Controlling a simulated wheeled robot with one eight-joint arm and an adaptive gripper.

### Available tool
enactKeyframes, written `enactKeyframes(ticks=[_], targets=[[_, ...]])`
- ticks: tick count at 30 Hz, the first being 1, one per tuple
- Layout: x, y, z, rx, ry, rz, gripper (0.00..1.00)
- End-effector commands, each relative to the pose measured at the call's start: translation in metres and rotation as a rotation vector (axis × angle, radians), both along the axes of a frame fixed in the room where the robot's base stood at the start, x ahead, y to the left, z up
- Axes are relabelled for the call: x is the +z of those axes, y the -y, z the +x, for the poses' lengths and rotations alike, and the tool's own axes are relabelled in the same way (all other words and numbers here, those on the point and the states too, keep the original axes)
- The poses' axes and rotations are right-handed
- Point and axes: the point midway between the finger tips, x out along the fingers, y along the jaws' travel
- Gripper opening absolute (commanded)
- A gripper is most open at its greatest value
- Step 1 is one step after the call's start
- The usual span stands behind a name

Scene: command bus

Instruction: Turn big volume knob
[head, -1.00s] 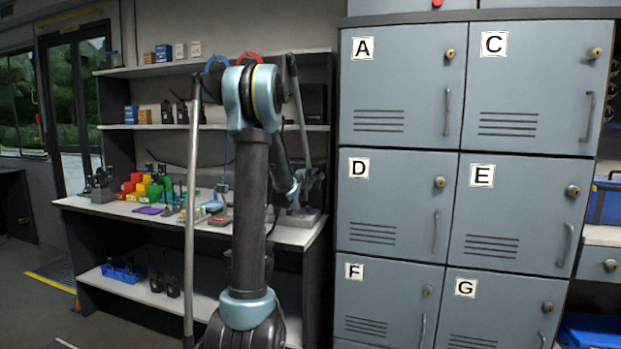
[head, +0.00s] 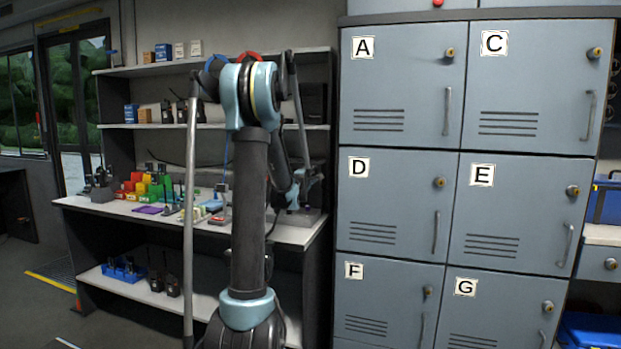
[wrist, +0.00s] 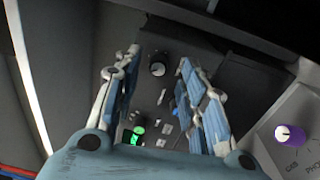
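In the wrist view, a radio panel (wrist: 180,90) lies beyond my gripper (wrist: 159,60). A large black knob with a pale pointer mark (wrist: 157,69) shows between the fingertips; I cannot read a label that names it as the volume knob. A green-lit knob (wrist: 137,132) is lower on the panel, near the left finger. My gripper is open, its two blue-padded fingers apart with nothing held. Whether a fingertip touches the panel is not clear.
A purple knob (wrist: 290,135) sits on a light panel at the right of the wrist view. On the bench are colored bins (head: 150,188) and small devices. Grey lockers (head: 400,200) stand right of the bench. A shelf (head: 220,127) runs above it.

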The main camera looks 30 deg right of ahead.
Motion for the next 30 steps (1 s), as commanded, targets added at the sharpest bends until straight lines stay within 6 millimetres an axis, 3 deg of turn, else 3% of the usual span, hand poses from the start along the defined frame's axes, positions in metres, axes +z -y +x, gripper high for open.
enactKeyframes(ticks=[15, 21, 30], targets=[[-0.003, -0.065, -0.057, 0.001, -0.001, 0.001, 0.38], [-0.004, -0.078, -0.068, 0.0, -0.001, 0.002, 0.38], [-0.004, -0.081, -0.071, 0.0, -0.001, 0.002, 0.38]])
